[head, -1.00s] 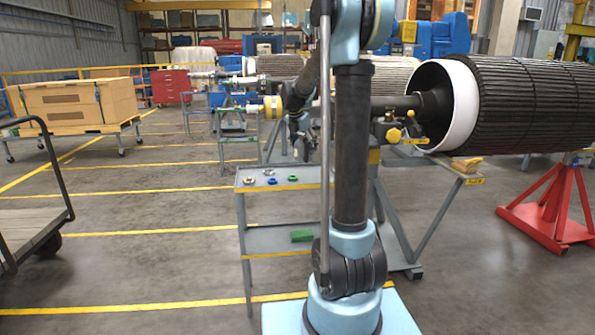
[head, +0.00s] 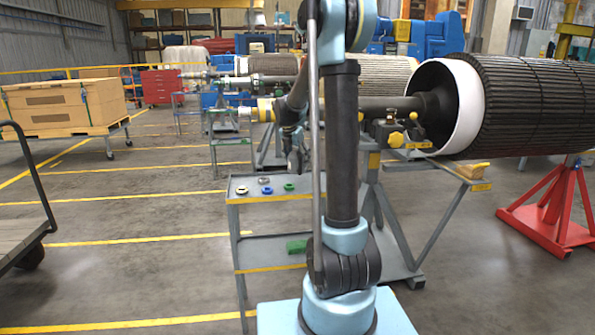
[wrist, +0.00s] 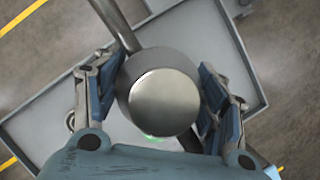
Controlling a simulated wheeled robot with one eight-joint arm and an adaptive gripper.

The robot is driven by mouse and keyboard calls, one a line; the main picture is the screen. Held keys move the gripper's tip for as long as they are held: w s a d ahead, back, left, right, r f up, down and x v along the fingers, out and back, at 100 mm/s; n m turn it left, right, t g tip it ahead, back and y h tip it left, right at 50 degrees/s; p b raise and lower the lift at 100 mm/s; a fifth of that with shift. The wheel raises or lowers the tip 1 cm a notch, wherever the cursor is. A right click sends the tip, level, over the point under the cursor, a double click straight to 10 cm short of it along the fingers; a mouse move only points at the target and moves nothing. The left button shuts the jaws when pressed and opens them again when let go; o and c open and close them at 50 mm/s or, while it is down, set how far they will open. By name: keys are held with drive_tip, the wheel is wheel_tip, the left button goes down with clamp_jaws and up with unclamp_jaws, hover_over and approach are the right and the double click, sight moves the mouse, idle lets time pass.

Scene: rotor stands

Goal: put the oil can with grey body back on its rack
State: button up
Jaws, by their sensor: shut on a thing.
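In the wrist view, the oil can (wrist: 163,103) has a round, shiny grey metal body seen end-on. A thin spout or tube (wrist: 112,22) runs from it to the upper left. My gripper (wrist: 158,92) is shut on the can's body, with one blue-padded finger on each side. In the head view, my gripper (head: 296,155) hangs above and behind the grey stand, partly covered by my own arm. The can cannot be made out clearly there. I cannot pick out its rack in these views.
A large ribbed rotor (head: 530,100) rests on a red stand (head: 555,215) at right. A cart (head: 22,235) stands at left. Floor between cart and stand is clear.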

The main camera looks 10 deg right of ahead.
drive_tip(key=shift+a+f, duration=0.1)
drive_tip(key=shift+f, duration=2)
drive_tip(key=o, duration=1.6)
drive_tip(key=shift+o, duration=0.2)
